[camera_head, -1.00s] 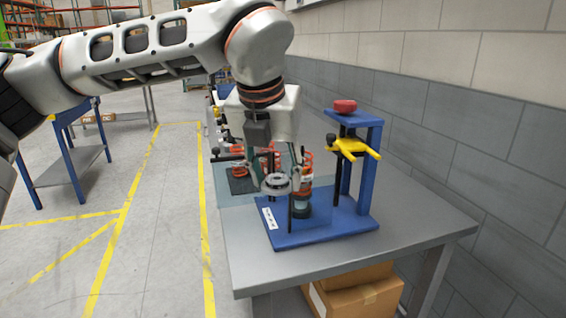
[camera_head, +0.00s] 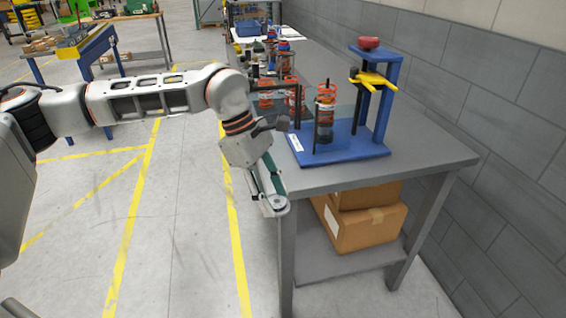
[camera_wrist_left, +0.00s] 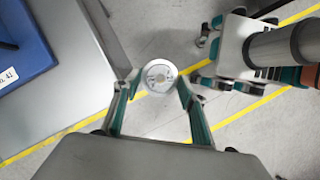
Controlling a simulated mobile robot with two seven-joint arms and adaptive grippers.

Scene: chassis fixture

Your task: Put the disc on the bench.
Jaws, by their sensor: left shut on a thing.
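My left gripper (camera_head: 273,203) is shut on a small round grey metal disc (camera_head: 279,204). It hangs low beside the bench's left front corner, seemingly over the floor. In the left wrist view, the disc (camera_wrist_left: 160,76) sits between the two fingertips, with floor behind it. The grey bench (camera_head: 425,155) stands to the right of the gripper, along the wall. Its top (camera_wrist_left: 62,112) shows at the left of the wrist view, apart from the disc. My right gripper is not in view.
A blue fixture (camera_head: 352,150) with a red-orange spring (camera_head: 326,103), yellow clamp (camera_head: 374,80) and red knob (camera_head: 369,43) stands on the bench. More springs stand behind it. Cardboard boxes (camera_head: 368,228) fill the lower shelf. The bench's front right is bare.

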